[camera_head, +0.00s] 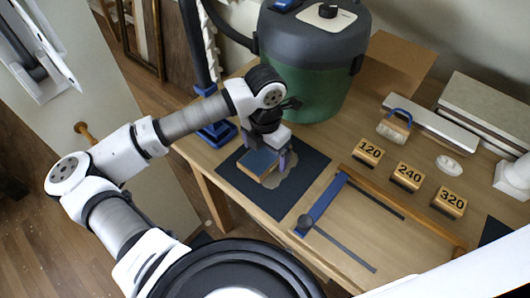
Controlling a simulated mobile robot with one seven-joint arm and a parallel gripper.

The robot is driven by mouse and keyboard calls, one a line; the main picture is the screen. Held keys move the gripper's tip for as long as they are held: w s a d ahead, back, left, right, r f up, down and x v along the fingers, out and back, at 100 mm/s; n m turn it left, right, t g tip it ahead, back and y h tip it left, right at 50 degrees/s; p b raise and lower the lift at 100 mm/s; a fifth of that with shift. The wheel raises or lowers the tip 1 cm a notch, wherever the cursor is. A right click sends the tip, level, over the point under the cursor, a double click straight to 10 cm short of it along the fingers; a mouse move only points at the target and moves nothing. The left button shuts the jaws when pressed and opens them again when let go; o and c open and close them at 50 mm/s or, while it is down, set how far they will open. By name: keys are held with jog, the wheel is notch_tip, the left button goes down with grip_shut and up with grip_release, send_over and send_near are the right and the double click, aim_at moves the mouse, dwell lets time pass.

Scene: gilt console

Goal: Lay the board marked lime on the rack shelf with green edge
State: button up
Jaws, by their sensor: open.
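The block lies on a dark mat (287,200) at the left front of the table. One finger is near the block's right end; the gripper hides part of the block, and I cannot tell whether the fingers touch it. I see no board with a readable lime mark. No rack shelf with a green edge is in view.
The wooden table (410,227) holds a green vacuum drum (310,75) behind my gripper. Blocks marked 120 (367,152), 240 (407,177) and 320 (449,203) stand to the right. Grey slabs (490,105) lie at the back right.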

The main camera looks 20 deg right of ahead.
jog(key=c, duration=1.2)
